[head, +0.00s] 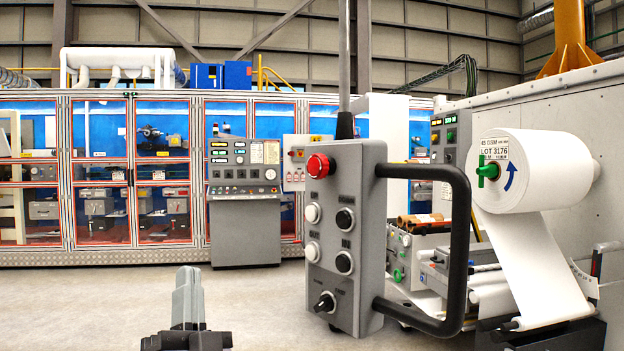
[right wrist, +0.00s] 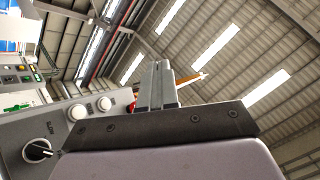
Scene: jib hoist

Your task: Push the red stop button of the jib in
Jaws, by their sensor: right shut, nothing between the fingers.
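The red stop button (head: 319,166) is a round mushroom head at the upper left of the grey jib pendant's (head: 345,225) front face. In the right wrist view the pendant (right wrist: 62,125) is at the left; a small red patch beside the fingers looks like the stop button, mostly hidden. My right gripper (head: 188,280) is shut and empty, pointing up, left of and lower than the button in the head view, apart from the pendant. Its closed fingers also show in the right wrist view (right wrist: 160,80). My left gripper is not in view.
The pendant hangs from a grey pole (head: 345,60) and has a black side handle (head: 462,240), white and black buttons and a black selector (head: 326,302). A paper roll machine (head: 535,170) stands at right. Open floor (head: 90,300) lies at left.

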